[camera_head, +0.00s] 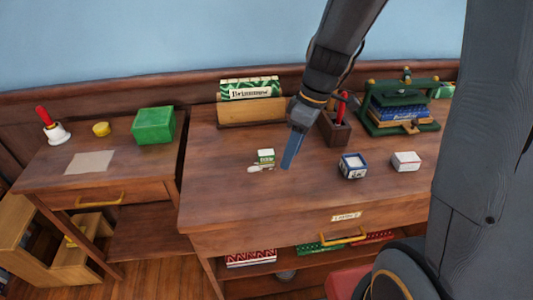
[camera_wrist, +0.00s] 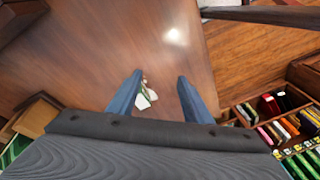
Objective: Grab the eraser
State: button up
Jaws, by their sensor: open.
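A small white and green block (camera_head: 265,156), which looks like the eraser, is on the brown desk (camera_head: 225,190), left of my gripper (camera_head: 289,163). A small white piece (camera_head: 261,168) lies just in front of it. In the wrist view, small white shapes (camera_wrist: 146,98) show between the two blue fingers of my gripper (camera_wrist: 160,76), nearer the left finger; which is the block I cannot tell. The fingers are apart, with nothing held. The gripper points down at the desk from above.
A blue and white box (camera_head: 353,166) and a white and red box (camera_head: 406,161) sit to the right. A pen holder (camera_head: 335,131), a green press (camera_head: 401,126) and a wooden card holder (camera_head: 251,111) stand behind. The desk's left front is clear.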

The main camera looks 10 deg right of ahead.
aim_at(268, 152)
jog(key=w+a+n+y+p, duration=0.2)
jog(key=w+a+n, duration=0.1)
jog(key=w+n, duration=0.35)
jog(key=shift+p+x, duration=1.3)
jog(key=shift+x, duration=2.25)
jog(key=c, duration=1.1)
grip_shut()
